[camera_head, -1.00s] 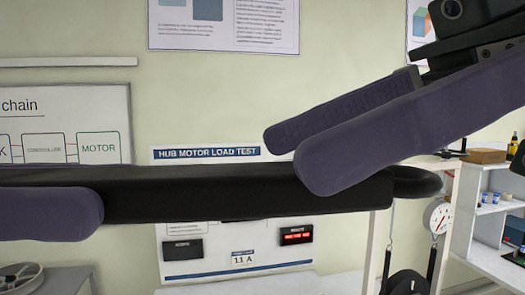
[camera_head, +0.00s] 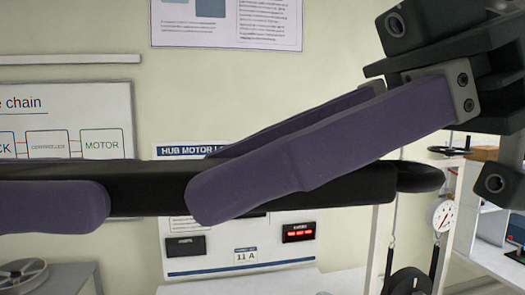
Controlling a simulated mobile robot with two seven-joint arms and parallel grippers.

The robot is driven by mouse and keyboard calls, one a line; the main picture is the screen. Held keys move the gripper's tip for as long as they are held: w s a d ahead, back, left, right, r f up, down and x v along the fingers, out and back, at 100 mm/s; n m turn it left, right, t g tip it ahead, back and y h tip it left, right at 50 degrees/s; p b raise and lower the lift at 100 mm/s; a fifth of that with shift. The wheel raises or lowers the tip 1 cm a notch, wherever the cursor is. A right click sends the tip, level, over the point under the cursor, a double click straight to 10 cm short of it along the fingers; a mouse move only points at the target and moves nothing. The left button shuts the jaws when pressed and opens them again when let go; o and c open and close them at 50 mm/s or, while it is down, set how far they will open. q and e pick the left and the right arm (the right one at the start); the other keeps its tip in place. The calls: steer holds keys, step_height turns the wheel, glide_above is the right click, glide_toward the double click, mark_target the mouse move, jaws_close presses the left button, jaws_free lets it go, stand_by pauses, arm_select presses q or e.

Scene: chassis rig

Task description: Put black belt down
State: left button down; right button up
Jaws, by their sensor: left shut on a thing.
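A long black padded length, which I take to be the black belt (camera_head: 140,197), runs level across the view, with a rounded black end (camera_head: 420,178) at the right. My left gripper (camera_head: 50,206) is shut on it at the left edge; only one purple finger shows, in front of it. My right gripper (camera_head: 215,180) comes in from the upper right with its purple fingers apart. Its near finger passes in front of the black length and its far finger goes behind it. Whether these fingers touch it cannot be seen.
Behind stands a hub motor load test board (camera_head: 235,250) with small displays. A dial scale (camera_head: 443,216) and a black wheel (camera_head: 410,283) hang at the lower right, beside shelves (camera_head: 490,240). A grey wheel (camera_head: 22,273) lies on a table at the lower left.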

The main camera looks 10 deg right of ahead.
arm_select(q)
steer(key=shift+s, duration=0.1)
arm_select(e)
steer(key=shift+w, duration=0.1)
jaws_close()
arm_select(q)
steer(key=shift+c, duration=2)
jaws_free()
